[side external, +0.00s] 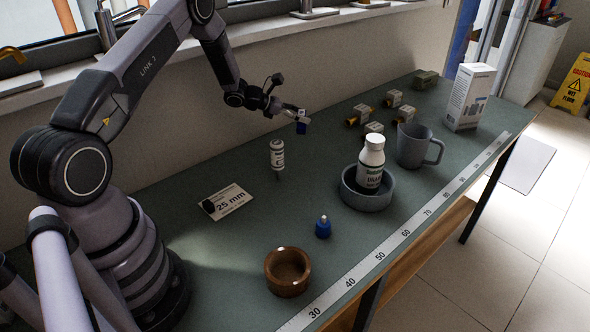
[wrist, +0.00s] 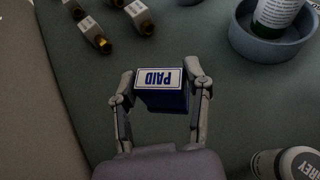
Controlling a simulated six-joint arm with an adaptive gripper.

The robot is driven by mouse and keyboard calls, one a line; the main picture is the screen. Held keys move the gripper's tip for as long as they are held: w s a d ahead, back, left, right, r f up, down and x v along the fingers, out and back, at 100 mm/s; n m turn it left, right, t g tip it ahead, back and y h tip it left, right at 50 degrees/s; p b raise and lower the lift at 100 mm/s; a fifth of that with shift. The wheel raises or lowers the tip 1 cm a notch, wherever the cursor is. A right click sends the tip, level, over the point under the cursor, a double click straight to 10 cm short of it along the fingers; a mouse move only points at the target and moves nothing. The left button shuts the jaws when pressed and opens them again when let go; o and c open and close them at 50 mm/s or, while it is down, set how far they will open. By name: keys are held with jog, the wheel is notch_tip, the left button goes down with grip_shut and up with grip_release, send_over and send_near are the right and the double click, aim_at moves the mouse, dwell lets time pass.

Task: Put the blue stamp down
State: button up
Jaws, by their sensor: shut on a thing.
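The blue stamp (wrist: 161,91) has a white face with the word PAID, upside down in the wrist view. My gripper (wrist: 160,92) is shut on it, one finger on each side. In the side external view my gripper (side external: 298,116) holds the blue stamp (side external: 302,127) up in the air, above the far part of the green-grey bench top (side external: 240,250). The stamp looks apart from the bench. Its underside is hidden in the wrist view.
A small white bottle (side external: 277,155), a 25 mm card (side external: 227,202), a blue bowl (side external: 352,194) holding a white bottle (side external: 370,165), a grey mug (side external: 414,146), a wooden ring (side external: 288,272), a blue knobbed piece (side external: 323,227) and several brass-ended fittings (side external: 360,116) stand around. The mid-bench has bare patches.

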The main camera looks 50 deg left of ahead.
notch_tip(320, 180, down, 9)
jog(key=shift+f, duration=0.1)
dwell(0.3)
jog(key=shift+f, duration=0.15)
jog(key=o, duration=1.2)
jog(key=shift+c, duration=0.2)
